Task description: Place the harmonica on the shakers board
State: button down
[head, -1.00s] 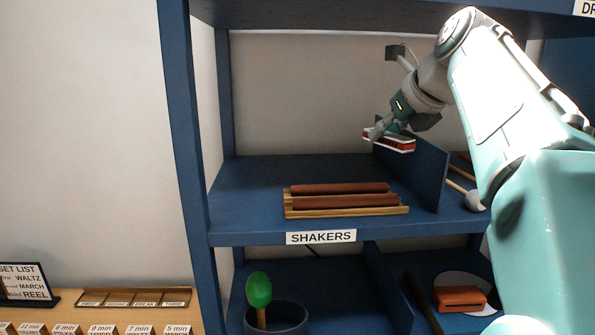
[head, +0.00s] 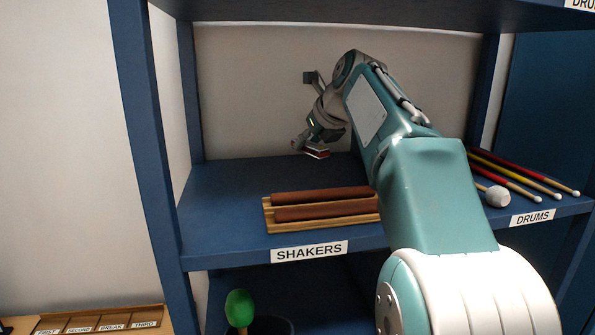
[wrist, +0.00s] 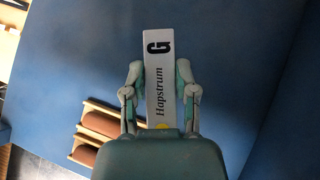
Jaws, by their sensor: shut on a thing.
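The harmonica is a small red and white block (head: 318,153) in the head view. In the wrist view its pale face (wrist: 159,95) reads "G" and "Hapstrum". My gripper (head: 306,147) is shut on it, with one finger on each long side in the wrist view (wrist: 159,75). It holds the harmonica over the back part of the blue shakers board (head: 212,215), seemingly a little above the surface. The board has a "SHAKERS" label (head: 309,251) on its front edge. My arm hides the board's right part.
Wooden pieces with two reddish-brown bars (head: 322,213) lie on the board in front of my gripper. Drumsticks (head: 515,175) and a white-headed mallet (head: 497,196) lie to the right, by the "DRUMS" label (head: 533,217). The board's left side is clear. Another shelf (head: 350,12) is overhead.

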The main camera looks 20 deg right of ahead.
aim_at(302, 151)
jog(key=x, duration=0.3)
jog(key=shift+f, duration=0.3)
jog(key=f, duration=0.1)
jog(key=w+f, duration=0.1)
jog(key=f, duration=0.1)
jog(key=shift+w+f, duration=0.2)
jog(key=shift+f, duration=0.7)
jog(key=shift+c, duration=2)
grip_release()
